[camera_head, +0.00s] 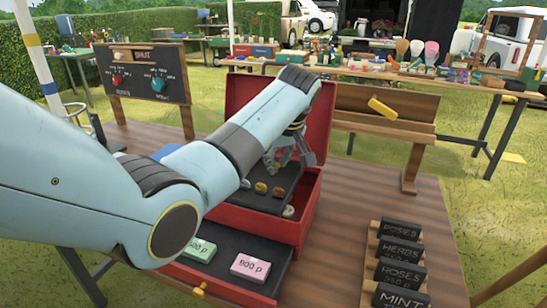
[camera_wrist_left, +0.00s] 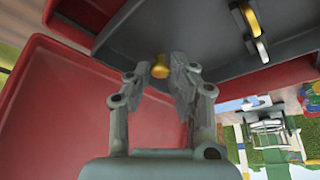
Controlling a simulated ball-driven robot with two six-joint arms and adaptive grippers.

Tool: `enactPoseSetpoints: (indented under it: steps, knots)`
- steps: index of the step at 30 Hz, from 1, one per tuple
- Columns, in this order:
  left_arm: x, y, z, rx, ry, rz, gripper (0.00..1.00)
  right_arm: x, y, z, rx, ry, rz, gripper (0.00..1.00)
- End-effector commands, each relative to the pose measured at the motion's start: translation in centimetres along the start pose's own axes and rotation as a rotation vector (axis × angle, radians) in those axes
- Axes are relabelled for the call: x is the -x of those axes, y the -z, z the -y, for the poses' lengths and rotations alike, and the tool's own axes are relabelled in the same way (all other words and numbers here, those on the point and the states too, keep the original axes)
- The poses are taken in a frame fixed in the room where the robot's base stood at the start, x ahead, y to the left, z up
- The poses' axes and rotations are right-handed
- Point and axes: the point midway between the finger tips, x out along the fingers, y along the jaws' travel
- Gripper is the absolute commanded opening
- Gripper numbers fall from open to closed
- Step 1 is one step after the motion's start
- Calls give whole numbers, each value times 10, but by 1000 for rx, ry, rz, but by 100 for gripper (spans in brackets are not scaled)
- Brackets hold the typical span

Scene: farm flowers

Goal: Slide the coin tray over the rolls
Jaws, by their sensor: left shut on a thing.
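The red cash box (camera_head: 312,205) stands open on the wooden table. The dark coin tray (camera_head: 262,198) is in its upper part, with gold and silver coins on it. My left gripper (camera_head: 285,158) reaches in at the tray's far side. In the left wrist view its fingers (camera_wrist_left: 162,72) are shut on a small gold knob (camera_wrist_left: 160,66) at the edge of the grey tray (camera_wrist_left: 205,45). My right gripper is out of view.
A row of black price signs (camera_head: 401,265) stands to the right of the box. The bare table between box and signs is free.

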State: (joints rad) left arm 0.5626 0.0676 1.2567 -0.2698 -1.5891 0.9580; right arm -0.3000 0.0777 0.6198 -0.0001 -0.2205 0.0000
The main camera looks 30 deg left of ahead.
Motion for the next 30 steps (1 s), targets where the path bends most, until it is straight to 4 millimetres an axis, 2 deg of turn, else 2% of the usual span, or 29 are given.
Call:
enactPoseSetpoints:
  steps: [1,6,16,17,19,26,30]
  knots:
    - [7,-7,-8,-3,-2,6,0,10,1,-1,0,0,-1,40]
    - [13,-24,-26,-3,0,5,0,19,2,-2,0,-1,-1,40]
    - [12,-29,-30,-1,-3,4,0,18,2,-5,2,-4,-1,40]
    - [12,-29,-30,-2,-3,5,22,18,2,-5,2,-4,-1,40]
    - [12,-28,-30,-2,-3,4,30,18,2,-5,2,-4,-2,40]
    - [12,-28,-29,-1,-1,3,30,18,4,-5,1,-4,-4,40]
    - [22,-27,-30,-1,-4,1,30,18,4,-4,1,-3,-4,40]
